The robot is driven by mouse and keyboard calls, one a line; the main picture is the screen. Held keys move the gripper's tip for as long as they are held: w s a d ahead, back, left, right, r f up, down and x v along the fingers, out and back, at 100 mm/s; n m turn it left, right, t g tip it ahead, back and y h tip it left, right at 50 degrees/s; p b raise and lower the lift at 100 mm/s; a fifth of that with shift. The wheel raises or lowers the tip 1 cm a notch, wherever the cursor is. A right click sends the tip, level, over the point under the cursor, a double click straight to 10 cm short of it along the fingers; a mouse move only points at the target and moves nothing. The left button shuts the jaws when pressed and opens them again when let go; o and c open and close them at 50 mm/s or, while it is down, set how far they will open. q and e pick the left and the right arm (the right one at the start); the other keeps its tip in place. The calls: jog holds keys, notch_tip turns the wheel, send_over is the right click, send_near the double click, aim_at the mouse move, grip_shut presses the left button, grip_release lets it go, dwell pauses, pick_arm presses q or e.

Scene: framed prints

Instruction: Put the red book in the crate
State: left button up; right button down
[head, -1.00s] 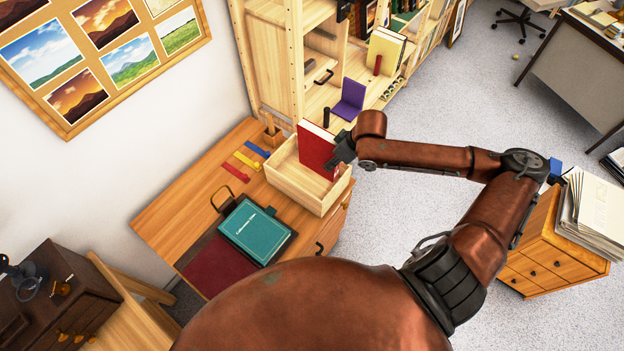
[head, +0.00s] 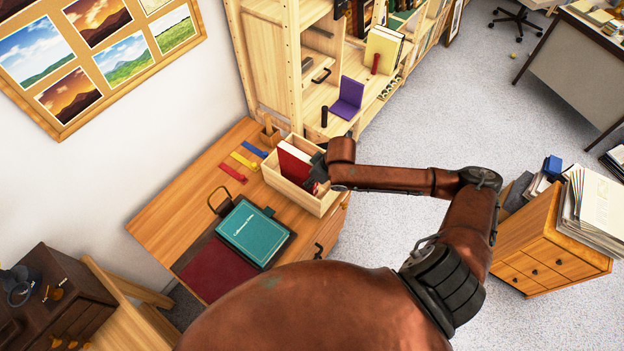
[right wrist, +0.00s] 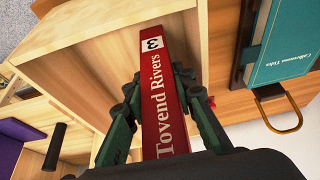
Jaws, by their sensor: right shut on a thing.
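The red book (head: 292,164) stands inside the pale wooden crate (head: 318,204), its lower part hidden by the crate walls. My right gripper (head: 317,172) reaches in from the right and is shut on the book. In the right wrist view, my right gripper's fingers (right wrist: 160,92) sit on both sides of the red book (right wrist: 158,100), whose spine reads "Tovend Rivers". The crate (right wrist: 90,65) surrounds it there, with free room beside the book. Whether the book touches the crate floor I cannot tell. My left gripper is not in view.
The crate stands on a wooden desk (head: 172,213). A teal book (head: 243,232) lies in front of it, and coloured strips (head: 243,161) lie left of it. A shelf with a purple bookend (head: 348,98) rises behind. A drawer cabinet (head: 545,245) stands at right.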

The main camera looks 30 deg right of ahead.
jog(key=c, duration=2)
grip_release()
jog(key=shift+o, duration=0.5)
jog(key=shift+r, duration=0.1)
jog(key=p+v, duration=0.2)
jog(key=v, duration=1)
